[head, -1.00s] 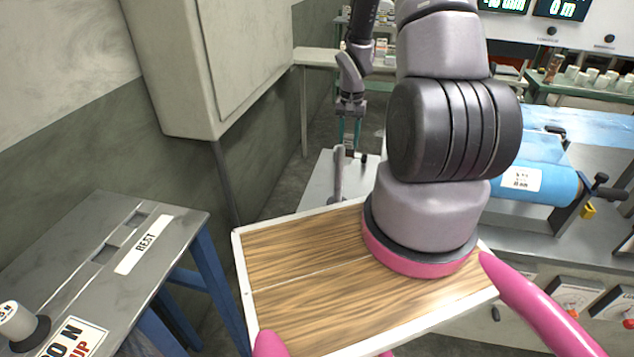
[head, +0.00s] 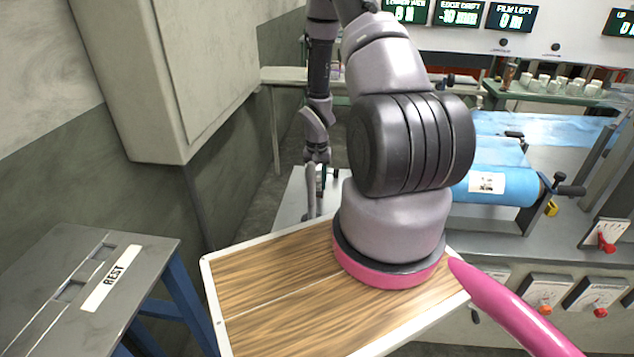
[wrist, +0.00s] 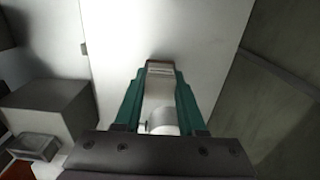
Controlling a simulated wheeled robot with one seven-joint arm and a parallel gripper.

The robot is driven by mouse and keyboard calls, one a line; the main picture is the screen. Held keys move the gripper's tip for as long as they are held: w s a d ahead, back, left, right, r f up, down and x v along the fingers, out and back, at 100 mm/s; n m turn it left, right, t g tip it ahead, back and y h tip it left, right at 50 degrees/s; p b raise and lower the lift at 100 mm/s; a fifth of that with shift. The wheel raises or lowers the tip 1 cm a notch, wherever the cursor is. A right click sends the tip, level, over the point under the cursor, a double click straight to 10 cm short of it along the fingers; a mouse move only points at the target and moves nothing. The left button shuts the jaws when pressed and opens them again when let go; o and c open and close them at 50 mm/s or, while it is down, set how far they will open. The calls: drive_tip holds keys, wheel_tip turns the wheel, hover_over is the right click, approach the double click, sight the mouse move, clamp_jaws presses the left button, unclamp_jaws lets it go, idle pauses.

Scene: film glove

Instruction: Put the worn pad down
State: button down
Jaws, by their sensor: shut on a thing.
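In the wrist view my gripper (wrist: 160,74) has its green fingers closed on a small pale grey piece with a brownish end, which I take to be the worn pad (wrist: 160,92). A whitish round part (wrist: 161,121) shows between the fingers nearer the palm; I cannot tell if it belongs to the pad. A broad pale surface (wrist: 190,40) lies beyond the fingertips; contact with it cannot be told. In the head view my gripper (head: 318,176) is small, pointing down over a light grey tabletop (head: 296,196) behind my arm. The pad is too small to make out there.
A grey stand marked REST (head: 110,278) is at the lower left. A wall cabinet (head: 165,75) hangs at upper left. A machine with a blue film roll (head: 497,186) and red knobs fills the right. Grey boxes (wrist: 50,110) show left in the wrist view.

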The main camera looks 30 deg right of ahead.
drive_tip(key=shift+f, duration=0.1)
drive_tip(key=c, duration=0.5)
unclamp_jaws()
wheel_tip(320, 180, up, 13)
wheel_tip(320, 180, up, 10)
drive_tip(key=f+t, duration=0.1)
hover_over(317, 179)
drive_tip(key=a, duration=0.1)
drive_tip(key=s+a+r+t, duration=0.1)
drive_tip(key=a+r, duration=0.1)
drive_tip(key=r, duration=0.5)
drive_tip(key=s+a+r+t, duration=0.1)
drive_tip(key=s+a+r, duration=0.1)
drive_tip(key=r, duration=0.4)
drive_tip(key=s+a+r+n+t+y, duration=0.1)
drive_tip(key=s+a+r, duration=0.3)
drive_tip(key=s+r, duration=0.4)
drive_tip(key=s+a+r+n+t+y, duration=0.1)
drive_tip(key=s+a+r+t, duration=0.2)
drive_tip(key=s+r, duration=0.5)
drive_tip(key=shift+s+a+r+n, duration=0.3)
drive_tip(key=shift+s+a+r, duration=0.05)
drive_tip(key=shift+a+r, duration=0.3)
